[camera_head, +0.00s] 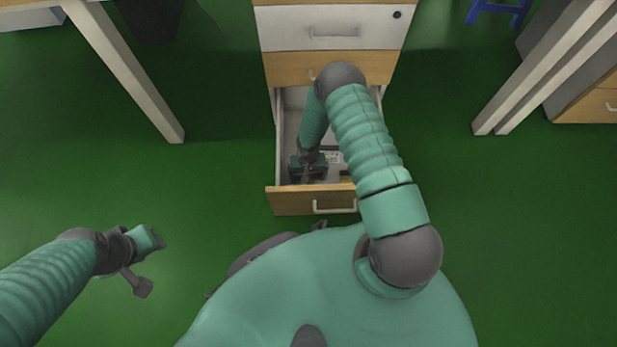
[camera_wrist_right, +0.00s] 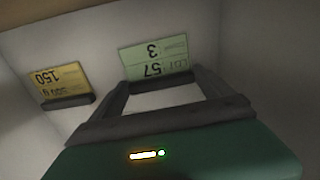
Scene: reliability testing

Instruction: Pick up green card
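The green card (camera_wrist_right: 155,57) shows in the right wrist view, with dark print reading upside down. It rises from a dark holder strip (camera_wrist_right: 163,82) inside the open drawer (camera_head: 300,201). My right gripper (camera_wrist_right: 162,78) is open, its two dark fingers apart at either side of the card's lower edge. I cannot tell whether they touch it. In the head view my right gripper (camera_head: 308,172) reaches down into the drawer, and I cannot make out the green card there. My left gripper (camera_head: 159,241) hangs over the floor at the left, too small to read.
A yellow card (camera_wrist_right: 60,82) stands in another dark holder, left of the green one in the wrist view. Drawer walls (camera_wrist_right: 262,60) close in around my right gripper. Desk legs (camera_head: 125,75) stand left and right. The green floor (camera_head: 215,190) is clear left of the drawer.

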